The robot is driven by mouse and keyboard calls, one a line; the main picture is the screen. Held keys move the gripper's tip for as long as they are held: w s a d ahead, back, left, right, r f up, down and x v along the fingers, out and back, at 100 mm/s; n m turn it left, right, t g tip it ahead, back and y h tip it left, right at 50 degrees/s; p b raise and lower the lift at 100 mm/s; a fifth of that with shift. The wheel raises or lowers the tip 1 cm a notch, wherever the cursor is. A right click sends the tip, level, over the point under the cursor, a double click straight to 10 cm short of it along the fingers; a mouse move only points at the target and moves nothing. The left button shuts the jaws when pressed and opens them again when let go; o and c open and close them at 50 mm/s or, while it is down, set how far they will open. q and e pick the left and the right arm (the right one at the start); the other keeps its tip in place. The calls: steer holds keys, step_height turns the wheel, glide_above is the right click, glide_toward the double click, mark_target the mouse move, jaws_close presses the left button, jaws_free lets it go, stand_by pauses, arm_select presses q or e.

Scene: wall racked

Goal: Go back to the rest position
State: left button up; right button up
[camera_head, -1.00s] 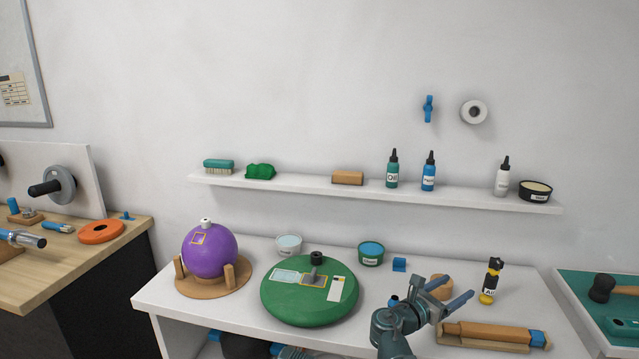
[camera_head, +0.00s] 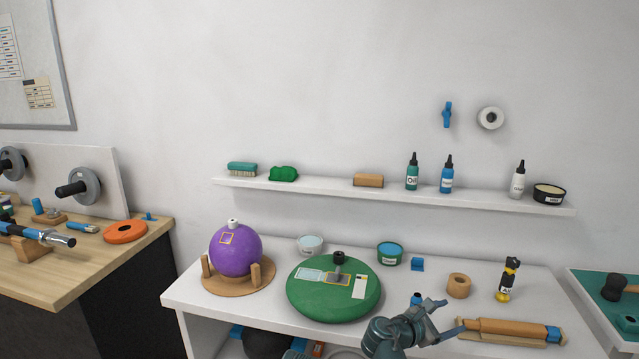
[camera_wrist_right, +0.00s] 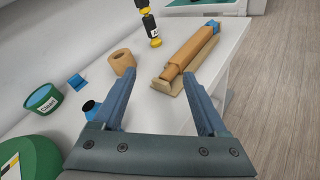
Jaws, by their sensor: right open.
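My right gripper (camera_head: 436,320) is low over the front of the white table (camera_head: 180,294) in the head view. In the right wrist view its two fingers (camera_wrist_right: 160,100) are spread apart with nothing between them. A wooden block with a blue end (camera_head: 505,328) lies in a tan holder just right of the gripper. My left gripper is not in the head view.
A green disc (camera_head: 318,304) and a purple ball (camera_head: 236,262) on a wooden stand are left of the gripper. A tape roll (camera_head: 459,285) and black-and-yellow bottle (camera_head: 508,280) stand behind it.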

steer(key=s+a+f+m+g+y+p, duration=0.2)
steer(key=s+a+f+m+y, duration=0.1)
steer(key=a, duration=0.5)
steer(key=s+a+f+m+g+y+p, duration=0.2)
steer(key=s+a+f+m+g+y, duration=0.1)
steer(key=s+a+m+y, duration=0.2)
steer(key=s+a+f+m+g+y+p, duration=0.2)
steer(key=s+a+f+m+y, duration=0.2)
steer(key=s+a+m, duration=0.3)
steer(key=s+a, duration=0.3)
steer(key=a, duration=0.1)
steer(key=shift+s+a+m+g, duration=0.3)
steer(key=shift+s+m+g, duration=0.05)
steer(key=shift+m+g, duration=0.05)
